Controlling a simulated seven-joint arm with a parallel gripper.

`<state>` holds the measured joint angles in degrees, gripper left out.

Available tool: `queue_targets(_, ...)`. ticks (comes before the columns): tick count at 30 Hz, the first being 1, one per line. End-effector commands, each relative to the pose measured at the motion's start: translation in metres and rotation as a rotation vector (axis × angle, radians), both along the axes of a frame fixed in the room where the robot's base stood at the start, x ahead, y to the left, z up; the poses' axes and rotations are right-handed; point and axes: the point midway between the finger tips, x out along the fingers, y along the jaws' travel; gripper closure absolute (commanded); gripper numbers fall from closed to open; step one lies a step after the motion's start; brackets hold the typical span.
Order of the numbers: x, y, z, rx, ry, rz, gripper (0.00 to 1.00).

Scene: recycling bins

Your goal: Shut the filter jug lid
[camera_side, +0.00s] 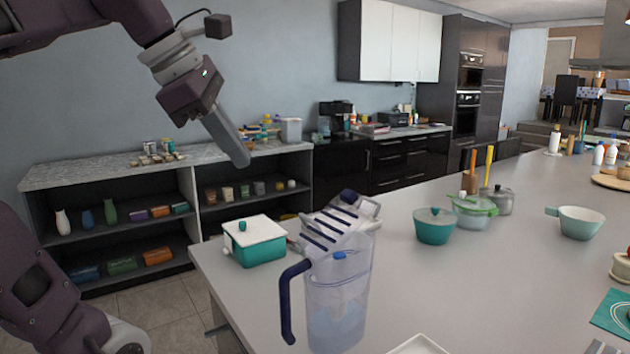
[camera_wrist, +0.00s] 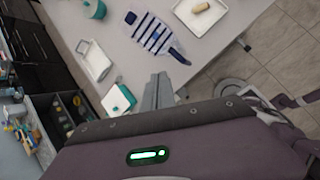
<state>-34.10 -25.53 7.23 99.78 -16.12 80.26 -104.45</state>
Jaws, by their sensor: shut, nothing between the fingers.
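The filter jug (camera_side: 340,300) stands upright near the front edge of the counter, clear, with liquid low inside and a dark blue handle (camera_side: 287,300) on its left. Its lid (camera_side: 330,228), with dark blue stripes, is tilted up and open above the rim. The striped lid (camera_wrist: 152,36) also shows in the wrist view, seen from above, with the handle (camera_wrist: 180,57) at its lower right. My gripper (camera_side: 243,160) is shut and empty, in the air up and left of the jug, apart from it. In the wrist view my gripper's fingers (camera_wrist: 158,82) are below the lid.
A teal box-shaped pot with white lid (camera_side: 256,240) stands left of the jug. A white dish (camera_side: 418,345) lies at its lower right. A teal pot (camera_side: 434,226) and a pale pan (camera_side: 580,222) stand farther right.

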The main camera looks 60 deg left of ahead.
Motion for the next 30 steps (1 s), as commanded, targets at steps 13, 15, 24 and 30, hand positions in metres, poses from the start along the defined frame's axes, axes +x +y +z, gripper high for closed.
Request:
queue_targets(13,0.126,-0.017,0.029,0.474,0.035,-0.775,1.0)
queue_targets(15,0.133,-0.017,0.016,0.472,0.036,-0.774,1.0)
queue_targets(24,0.167,-0.015,-0.04,0.47,0.036,-0.77,1.0)
queue_targets(30,0.183,-0.014,-0.067,0.471,0.033,-0.769,1.0)
